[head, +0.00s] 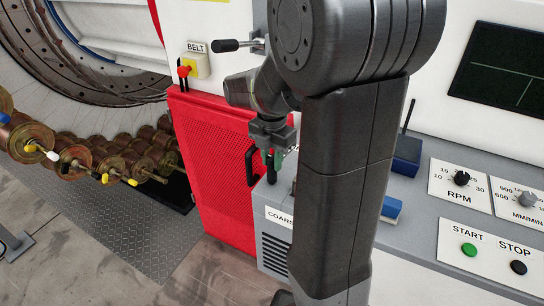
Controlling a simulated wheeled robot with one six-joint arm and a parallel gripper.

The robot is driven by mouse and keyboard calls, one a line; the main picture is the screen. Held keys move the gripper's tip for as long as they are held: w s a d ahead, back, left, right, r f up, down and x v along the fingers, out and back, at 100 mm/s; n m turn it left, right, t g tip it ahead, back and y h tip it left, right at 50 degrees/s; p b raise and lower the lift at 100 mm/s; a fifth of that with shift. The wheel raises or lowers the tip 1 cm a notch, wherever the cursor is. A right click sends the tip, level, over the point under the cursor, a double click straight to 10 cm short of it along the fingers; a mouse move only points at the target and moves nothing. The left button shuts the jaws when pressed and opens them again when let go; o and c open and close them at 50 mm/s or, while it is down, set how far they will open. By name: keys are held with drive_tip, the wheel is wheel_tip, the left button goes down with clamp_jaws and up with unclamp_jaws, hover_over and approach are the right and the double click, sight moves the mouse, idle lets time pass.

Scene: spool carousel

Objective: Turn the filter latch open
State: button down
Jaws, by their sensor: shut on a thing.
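My gripper (272,150) points down at the left end of the grey console, just right of the red mesh guard, partly behind my own arm. Its fingers are shut on a small dark, greenish piece (279,159), which looks like the filter latch. The latch is mostly hidden by the fingers, so its angle cannot be told. Below it is the grey filter housing (272,196) with a partly covered label starting "COARS" and a vent grille.
The red mesh guard (212,150) with a black handle (250,167) stands close left. Copper-coloured spools (27,140) are at left. START and STOP buttons (469,249) sit on the console at right.

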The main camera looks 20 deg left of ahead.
drive_tip(key=shift+n, duration=0.8)
drive_tip(key=c, duration=1.2)
unclamp_jaws()
drive_tip(key=shift+o, duration=0.2)
drive_tip(key=shift+r, duration=0.15)
wheel_tip(320, 180, up, 14)
drive_tip(key=shift+f, duration=0.2)
wheel_tip(320, 180, down, 14)
